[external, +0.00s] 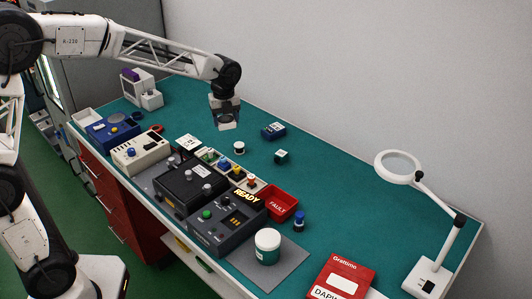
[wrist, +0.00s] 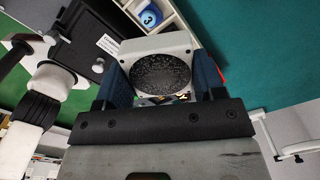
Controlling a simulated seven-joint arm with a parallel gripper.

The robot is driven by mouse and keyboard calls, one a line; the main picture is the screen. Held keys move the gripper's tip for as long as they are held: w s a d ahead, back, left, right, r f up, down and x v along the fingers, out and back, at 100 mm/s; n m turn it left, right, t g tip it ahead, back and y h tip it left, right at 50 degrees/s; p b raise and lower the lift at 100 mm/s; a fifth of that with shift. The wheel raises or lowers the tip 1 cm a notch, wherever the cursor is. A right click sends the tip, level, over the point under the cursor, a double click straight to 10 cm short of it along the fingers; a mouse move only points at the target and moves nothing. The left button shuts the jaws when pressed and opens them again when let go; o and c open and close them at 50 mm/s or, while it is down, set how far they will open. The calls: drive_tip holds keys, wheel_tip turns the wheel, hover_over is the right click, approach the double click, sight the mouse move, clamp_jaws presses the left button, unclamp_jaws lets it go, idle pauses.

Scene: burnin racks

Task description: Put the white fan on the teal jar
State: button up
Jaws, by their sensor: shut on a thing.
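My gripper (external: 226,110) hangs above the back part of the teal bench, shut on the white fan (external: 227,120). In the wrist view the white fan (wrist: 176,45) is a pale block with a round dark mesh face, pinched between the two blue fingers of my gripper (wrist: 160,70). The teal jar (external: 267,254) stands upright on a grey mat at the front of the bench, with a broad white lid on top. My gripper is well apart from it, up and to the left in the external view. The jar does not clearly show in the wrist view.
Dark equipment boxes (external: 222,231) line the front edge. A divided tray (external: 206,157) with small coloured parts and a red FAULT bin (external: 283,204) lie between. A blue-capped bottle (external: 299,222), red booklet (external: 341,282) and magnifier lamp (external: 432,277) are right. The back middle is mostly clear.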

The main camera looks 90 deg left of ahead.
drive_tip(key=w+d+m, duration=0.2)
drive_tip(key=d+m, duration=0.3)
drive_tip(key=d, duration=2.1)
drive_tip(key=s+d+f+m, duration=0.1)
drive_tip(key=s+d+m, duration=0.3)
drive_tip(key=d, duration=1.1)
drive_tip(key=shift+n, duration=0.6)
drive_tip(key=f, duration=0.3)
drive_tip(key=s+f, duration=0.1)
drive_tip(key=f, duration=0.1)
drive_tip(key=shift+d+f, duration=0.1)
drive_tip(key=shift+f, duration=0.05)
drive_tip(key=shift+w, duration=0.15)
hover_over(268, 237)
drive_tip(key=shift+f, duration=0.75)
drive_tip(key=shift+f, duration=0.1)
